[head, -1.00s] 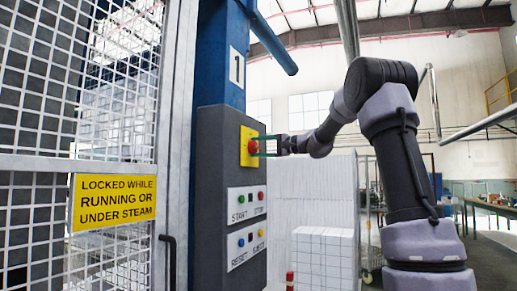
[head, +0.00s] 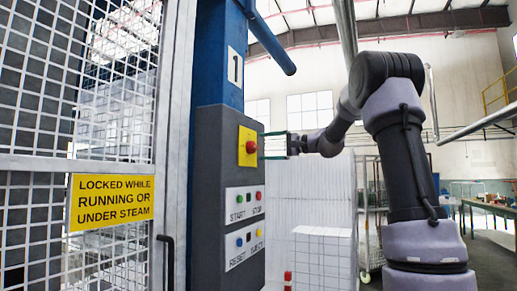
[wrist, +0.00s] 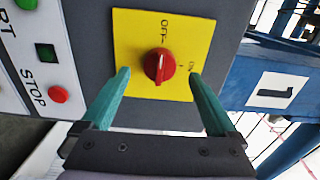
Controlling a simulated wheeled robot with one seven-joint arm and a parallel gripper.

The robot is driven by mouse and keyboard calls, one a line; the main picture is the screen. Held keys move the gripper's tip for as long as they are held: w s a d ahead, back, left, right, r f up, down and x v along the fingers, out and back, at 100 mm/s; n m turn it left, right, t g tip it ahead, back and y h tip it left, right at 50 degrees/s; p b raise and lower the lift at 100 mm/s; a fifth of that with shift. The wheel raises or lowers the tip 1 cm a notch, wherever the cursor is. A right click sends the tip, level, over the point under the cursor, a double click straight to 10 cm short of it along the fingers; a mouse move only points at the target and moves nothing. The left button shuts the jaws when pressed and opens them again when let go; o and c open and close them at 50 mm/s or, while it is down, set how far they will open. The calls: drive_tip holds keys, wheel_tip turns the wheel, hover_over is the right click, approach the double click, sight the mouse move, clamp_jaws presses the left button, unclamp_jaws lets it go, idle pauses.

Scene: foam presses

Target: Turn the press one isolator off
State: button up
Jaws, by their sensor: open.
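The press one isolator is a red rotary knob (head: 251,147) on a yellow plate (head: 243,134), high on the grey control box. In the wrist view the knob (wrist: 159,66) is close, with its raised bar running roughly up and down, in line with the OFF lettering (wrist: 169,27); the ON lettering (wrist: 192,70) is to its right. My gripper (wrist: 158,75) is open, with one teal finger on each side of the knob in that view and nothing held. In the head view my gripper (head: 263,146) is just right of the knob, seemingly apart from it.
START and STOP buttons (head: 245,203) and RESET and another label's buttons (head: 245,244) lie below on the same box (head: 210,190). A mesh guard with a yellow sign (head: 111,202) is left. White blocks (head: 322,258) stand behind at lower right.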

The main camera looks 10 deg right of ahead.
drive_tip(key=v, duration=0.6)
drive_tip(key=shift+s+d, duration=0.2)
drive_tip(key=s+a+f+n+g+h, duration=0.1)
drive_tip(key=s+a+f+g+h, duration=0.15)
drive_tip(key=s+a+f, duration=0.4)
drive_tip(key=s+a+f+g+h, duration=0.2)
drive_tip(key=s+f+h, duration=0.15)
drive_tip(key=s, duration=0.65)
drive_tip(key=s+d+f+n+h, duration=0.1)
drive_tip(key=s+d+f+h, duration=0.2)
drive_tip(key=s+f, duration=0.3)
drive_tip(key=s+d+f+t+h, duration=0.1)
drive_tip(key=s+d+f+h, duration=0.2)
drive_tip(key=s+f, duration=0.3)
drive_tip(key=s, duration=0.5)
drive_tip(key=shift+n+h, duration=0.3)
drive_tip(key=shift+n, duration=0.1)
drive_tip(key=shift+a+f, duration=0.1)
drive_tip(key=shift+f, duration=0.05)
